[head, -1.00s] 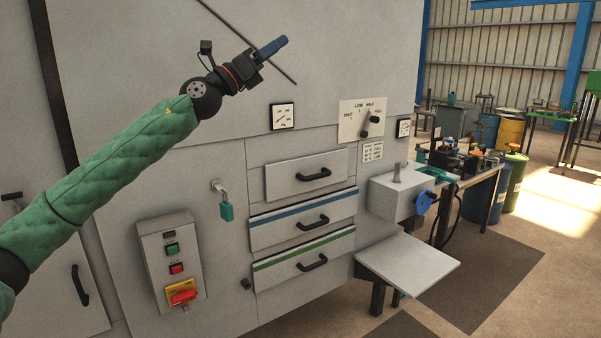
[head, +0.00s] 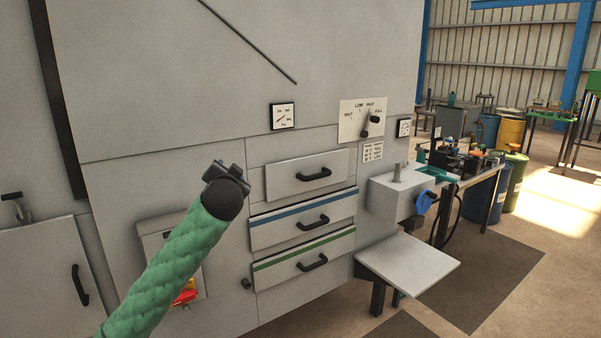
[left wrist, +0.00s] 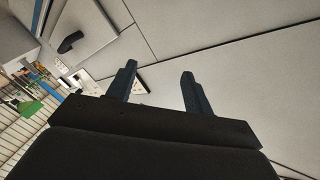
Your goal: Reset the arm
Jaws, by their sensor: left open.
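My left arm, in a green quilted sleeve (head: 180,262), comes up from the bottom of the head view. Its black wrist end and left gripper (head: 228,175) are in front of the grey machine panel (head: 150,90), left of the top drawer, foreshortened. In the left wrist view the two dark blue fingers (left wrist: 160,88) stand apart with nothing between them, and grey panels lie beyond. I cannot tell the gap to the panel. My right gripper is in neither view.
Right of my gripper are three drawers with black handles (head: 314,174). The control box (head: 157,240) with a red switch is partly behind my sleeve. A dial selector (head: 371,122), a grey box with a blue knob (head: 425,202) and a shelf (head: 408,262) stand farther right.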

